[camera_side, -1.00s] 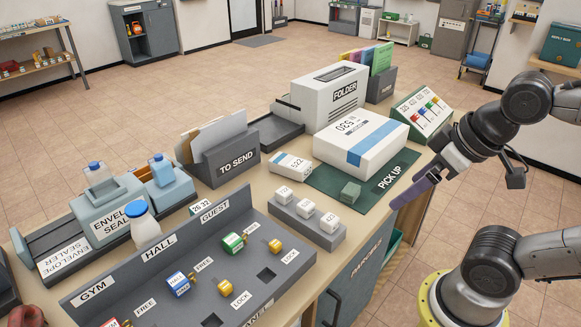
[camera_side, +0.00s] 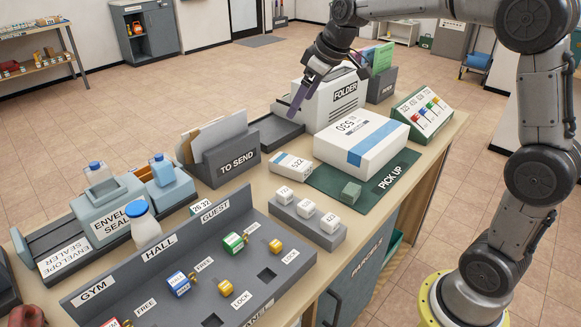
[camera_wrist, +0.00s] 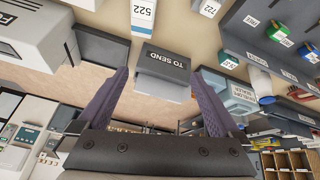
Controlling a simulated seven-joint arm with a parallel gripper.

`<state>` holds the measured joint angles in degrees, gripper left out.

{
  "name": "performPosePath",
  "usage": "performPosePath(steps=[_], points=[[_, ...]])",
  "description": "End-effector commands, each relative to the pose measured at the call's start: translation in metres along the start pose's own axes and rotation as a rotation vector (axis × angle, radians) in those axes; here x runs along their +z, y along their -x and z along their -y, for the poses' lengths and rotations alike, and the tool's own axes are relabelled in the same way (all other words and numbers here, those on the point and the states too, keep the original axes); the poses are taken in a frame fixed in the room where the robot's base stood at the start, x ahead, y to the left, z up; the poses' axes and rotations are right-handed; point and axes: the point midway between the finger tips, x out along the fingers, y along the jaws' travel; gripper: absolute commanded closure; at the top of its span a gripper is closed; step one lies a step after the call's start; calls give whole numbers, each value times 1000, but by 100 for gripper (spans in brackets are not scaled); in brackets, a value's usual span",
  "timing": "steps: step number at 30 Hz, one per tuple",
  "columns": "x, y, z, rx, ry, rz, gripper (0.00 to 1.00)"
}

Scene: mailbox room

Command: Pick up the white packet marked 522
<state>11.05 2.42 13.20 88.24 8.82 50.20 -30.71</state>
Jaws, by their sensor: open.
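The white packet marked 522 (camera_side: 291,166) lies flat on the desk between the TO SEND holder and the green PICK UP mat (camera_side: 330,182). It has a blue stripe.
The TO SEND holder (camera_side: 234,160) with envelopes stands left of the packet. The FOLDER machine (camera_side: 325,100) stands behind. A large white box (camera_side: 362,140) with a blue stripe sits to the right. A grey block with several white cubes (camera_side: 307,223) is in front.

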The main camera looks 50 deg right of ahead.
Motion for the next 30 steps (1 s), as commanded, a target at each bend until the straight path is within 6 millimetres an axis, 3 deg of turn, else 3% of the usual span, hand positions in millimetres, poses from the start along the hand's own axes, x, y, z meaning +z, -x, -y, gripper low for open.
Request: performPosePath(steps=[1,3,9,16,25,30], points=[[-3,-25,-14,-8,-15,27,0],[-3,-54,-30,-18,-40,57,0],[17,-112,-53,-46,-97,142,0],[31,-138,-58,-55,-117,172,0],[40,-191,-54,-55,-115,172,0],[42,-206,-53,-53,-115,169,0]])
